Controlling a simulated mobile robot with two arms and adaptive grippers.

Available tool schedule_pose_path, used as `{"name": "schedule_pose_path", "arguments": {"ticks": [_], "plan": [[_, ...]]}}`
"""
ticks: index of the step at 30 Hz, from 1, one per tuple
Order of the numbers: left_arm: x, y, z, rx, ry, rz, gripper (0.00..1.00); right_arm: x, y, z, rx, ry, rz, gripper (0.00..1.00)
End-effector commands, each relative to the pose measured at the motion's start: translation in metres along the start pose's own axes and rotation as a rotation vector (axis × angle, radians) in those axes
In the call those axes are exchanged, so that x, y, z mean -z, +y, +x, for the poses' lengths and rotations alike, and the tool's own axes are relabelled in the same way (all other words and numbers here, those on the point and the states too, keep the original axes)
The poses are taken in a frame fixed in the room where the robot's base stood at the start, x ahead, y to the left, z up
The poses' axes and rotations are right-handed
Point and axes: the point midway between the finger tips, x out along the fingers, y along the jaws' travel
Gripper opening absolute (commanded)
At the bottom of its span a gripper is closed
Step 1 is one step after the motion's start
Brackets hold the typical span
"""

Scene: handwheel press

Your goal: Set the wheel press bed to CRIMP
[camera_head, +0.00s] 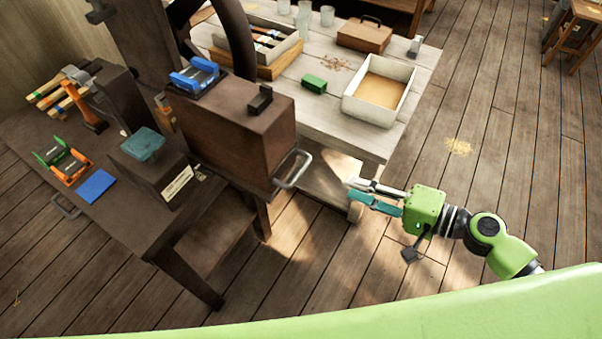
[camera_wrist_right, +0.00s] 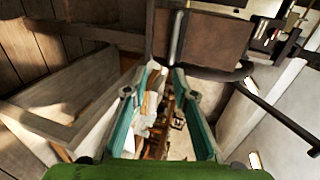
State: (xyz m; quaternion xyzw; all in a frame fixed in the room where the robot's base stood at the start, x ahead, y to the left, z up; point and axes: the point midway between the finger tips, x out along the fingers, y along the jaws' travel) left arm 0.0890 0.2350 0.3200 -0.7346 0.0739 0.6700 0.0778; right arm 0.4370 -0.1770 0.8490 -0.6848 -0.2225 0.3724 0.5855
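The wheel press stands on the dark bench, with a black handwheel (camera_head: 236,42) partly cut off at the top edge. Its brown box-shaped part (camera_head: 235,135) has a grey metal bar handle (camera_head: 293,169) on its right side. The word CRIMP cannot be read in either view. My right gripper (camera_head: 348,188) is open and empty, to the right of the handle and apart from it. In the right wrist view its teal fingers (camera_wrist_right: 165,68) have a gap between them, below a grey bar (camera_wrist_right: 175,36) and a brown box face (camera_wrist_right: 215,38). My left gripper does not show.
A pale worktable (camera_head: 325,118) stands behind, with a white tray (camera_head: 380,88), a green block (camera_head: 314,84) and a brown case (camera_head: 364,35). Hammers (camera_head: 65,95), a blue pad (camera_head: 95,186) and a small labelled stand (camera_head: 160,170) occupy the bench.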

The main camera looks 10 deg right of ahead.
Motion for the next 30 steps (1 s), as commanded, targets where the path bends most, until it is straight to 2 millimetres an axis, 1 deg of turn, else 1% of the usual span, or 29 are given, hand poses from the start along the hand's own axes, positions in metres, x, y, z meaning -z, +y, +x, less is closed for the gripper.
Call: {"name": "schedule_pose_path", "arguments": {"ticks": [1,3,7,11,17,27,30], "plan": [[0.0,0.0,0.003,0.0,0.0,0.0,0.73,-0.006,-0.009,0.0,0.02,-0.019,0.01,0.25],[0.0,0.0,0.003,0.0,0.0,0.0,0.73,-0.01,-0.018,0.001,0.037,-0.033,0.022,0.25],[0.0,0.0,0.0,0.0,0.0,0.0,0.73,-0.012,-0.023,0.006,0.045,-0.038,0.028,0.25],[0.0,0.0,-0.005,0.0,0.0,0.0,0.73,-0.012,-0.025,0.019,0.047,-0.037,0.028,0.25],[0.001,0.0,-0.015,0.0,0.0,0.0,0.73,-0.012,-0.028,0.048,0.047,-0.036,0.026,0.25],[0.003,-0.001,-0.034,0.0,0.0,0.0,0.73,-0.014,-0.03,0.104,0.046,-0.035,0.027,0.25],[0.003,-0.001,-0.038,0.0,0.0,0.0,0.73,-0.015,-0.029,0.119,0.045,-0.035,0.027,0.25]]}}
